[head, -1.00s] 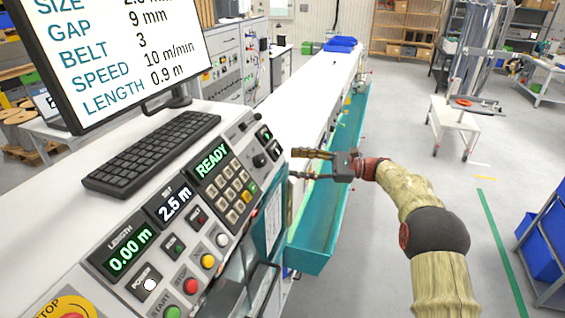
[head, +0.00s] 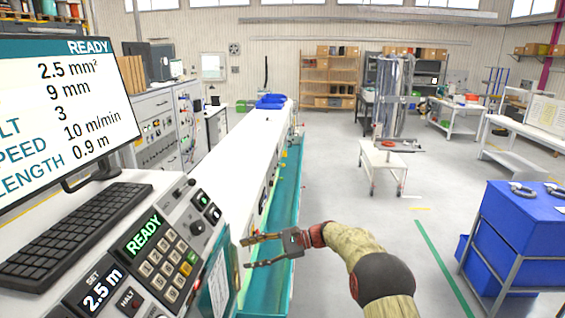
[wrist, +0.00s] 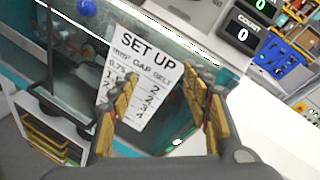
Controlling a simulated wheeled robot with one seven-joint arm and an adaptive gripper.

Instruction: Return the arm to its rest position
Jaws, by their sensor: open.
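My gripper (head: 262,251) is open and empty in the head view, with its two fingers spread and pointing left. It is beside the control panel's right side and over the teal trough (head: 287,205). My arm reaches in from the bottom right, with a tan sleeve and a dark elbow. In the wrist view my gripper (wrist: 165,108) shows two yellowish fingers apart with nothing between them. Beyond them is a white SET UP sheet (wrist: 146,75) on the machine's side. I cannot tell how far the fingertips are from it.
The control panel (head: 165,250) reads READY and 2.5 m, with a keyboard (head: 75,235) and screen (head: 60,110) at left. A white cart (head: 385,165) stands farther back. The grey floor between is open.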

